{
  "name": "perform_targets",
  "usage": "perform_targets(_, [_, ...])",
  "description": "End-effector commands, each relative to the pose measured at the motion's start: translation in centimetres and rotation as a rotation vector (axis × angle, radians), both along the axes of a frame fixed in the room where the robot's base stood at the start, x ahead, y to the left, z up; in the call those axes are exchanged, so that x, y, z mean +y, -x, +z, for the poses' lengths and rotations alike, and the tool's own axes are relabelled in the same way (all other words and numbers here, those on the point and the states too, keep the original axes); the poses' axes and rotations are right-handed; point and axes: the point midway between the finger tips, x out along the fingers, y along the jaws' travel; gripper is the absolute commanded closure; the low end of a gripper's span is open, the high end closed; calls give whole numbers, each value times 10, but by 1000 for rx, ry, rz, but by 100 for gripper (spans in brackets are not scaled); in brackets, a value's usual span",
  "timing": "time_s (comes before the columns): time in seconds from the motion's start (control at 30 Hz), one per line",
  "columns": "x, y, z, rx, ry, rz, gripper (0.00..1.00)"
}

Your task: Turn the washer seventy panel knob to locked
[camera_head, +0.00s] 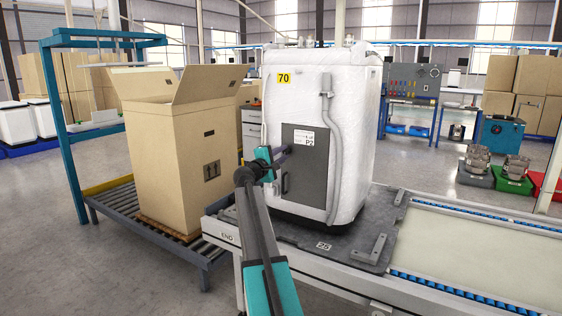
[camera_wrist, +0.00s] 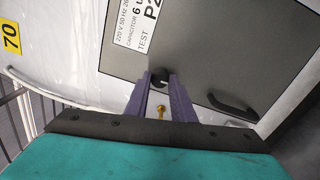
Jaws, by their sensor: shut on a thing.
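The washer (camera_head: 350,95) is a white wrapped body with a yellow "70" label (camera_head: 284,78), standing on a dark pallet. Its dark grey panel (camera_head: 318,165) carries a white "P2" label and a black handle; the panel also fills the upper right of the wrist view (camera_wrist: 215,50). The small dark round knob (camera_wrist: 160,76) sits near the panel's edge in the wrist view. My gripper (camera_wrist: 160,84) has its two purple fingers on either side of the knob, shut on it. The knob's lock marking cannot be read.
A tall open cardboard box (camera_head: 175,150) stands on a roller conveyor to the left, close to my arm. A conveyor with a pale belt (camera_head: 480,250) extends right. A corrugated hose (camera_head: 332,150) runs down the washer's front, right of the panel.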

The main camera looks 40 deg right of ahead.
Motion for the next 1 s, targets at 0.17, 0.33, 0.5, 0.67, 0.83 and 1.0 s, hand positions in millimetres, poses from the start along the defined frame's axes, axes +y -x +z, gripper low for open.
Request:
perform_targets(0.17, [-3,3,-1,-35,-9,-8,100])
perform_targets(0.33, [-3,3,0,-46,-12,-8,100])
perform_targets(0.5, [-2,3,0,-46,-12,-8,100])
perform_targets(0.67, [-2,3,0,-45,-11,-7,71])
perform_targets(0.83, [-1,1,0,-45,-11,-4,59])
perform_targets(1.0, [0,1,0,-45,-11,-2,59])
